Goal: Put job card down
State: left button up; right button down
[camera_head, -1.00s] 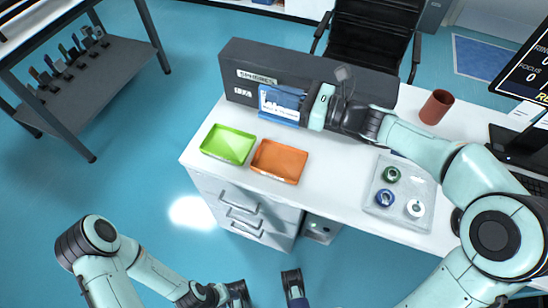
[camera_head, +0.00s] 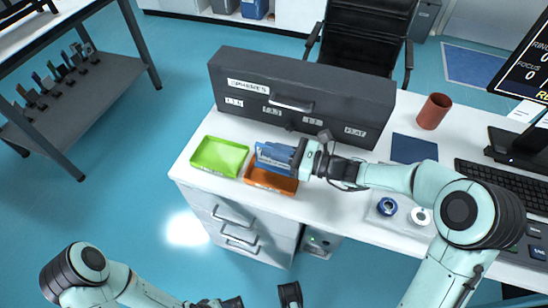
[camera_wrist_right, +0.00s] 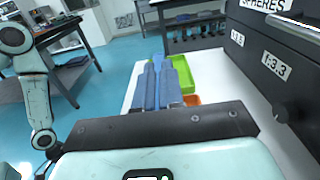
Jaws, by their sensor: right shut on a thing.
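The job card (camera_head: 274,156), blue with a pale printed strip, is in my right gripper (camera_head: 300,158). In the head view it is over the far part of the orange tray (camera_head: 268,180) and hides part of it. I cannot tell whether it touches the tray. In the right wrist view, the blue fingers of my right gripper (camera_wrist_right: 160,85) point toward the trays, and the card is hard to tell apart from them. My left arm is at the bottom left of the head view, with its gripper cut off by the bottom edge.
A green tray (camera_head: 219,156) sits left of the orange one. Behind stands a dark drawer unit (camera_head: 300,100) labelled SPHERES. To the right are a brown cup (camera_head: 434,111), a dark blue square (camera_head: 413,149), a ring tray and a keyboard (camera_head: 505,186). White desk shows between these.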

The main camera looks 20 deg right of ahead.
aim_at(274, 164)
notch_tip(274, 164, down, 3)
jog(key=shift+f+b, duration=0.15)
jog(key=shift+b, duration=0.2)
pick_arm(q)
jog(key=shift+w+a+f, duration=0.3)
jog(key=shift+w+f, duration=0.25)
jog(key=shift+w, duration=0.1)
jog(key=shift+t, duration=0.3)
pick_arm(e)
jog(key=c, duration=1.7)
grip_release()
jog(key=shift+f, duration=0.1)
jog(key=o, duration=0.4)
jog(key=shift+o, duration=0.2)
